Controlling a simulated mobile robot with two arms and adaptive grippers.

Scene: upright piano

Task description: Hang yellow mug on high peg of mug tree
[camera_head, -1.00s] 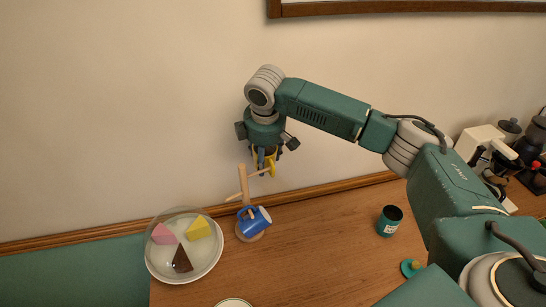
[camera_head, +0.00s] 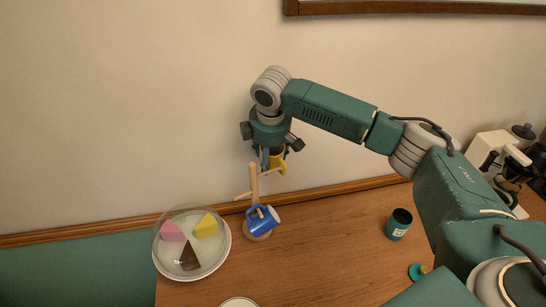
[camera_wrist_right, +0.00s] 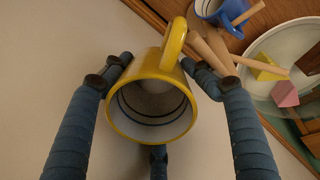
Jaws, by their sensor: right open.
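The wooden mug tree (camera_head: 254,186) stands upright on the table near the wall, with a blue mug (camera_head: 264,221) on a low peg. The yellow mug (camera_head: 279,162) is beside its high peg, and its handle is close to that peg; I cannot tell whether the peg passes through it. My right gripper (camera_head: 274,160) points down over the mug and is open. In the right wrist view, the yellow mug (camera_wrist_right: 152,105) sits between the spread fingers, its mouth facing the camera and its handle toward the tree. My left gripper is out of view.
A glass-covered plate (camera_head: 190,275) with pink, yellow and brown wedges is left of the tree. A teal canister (camera_head: 398,224) stands on the table at the right, beyond clear wood. The wall (camera_head: 120,100) is close behind the tree. A coffee machine (camera_head: 492,150) is at the far right.

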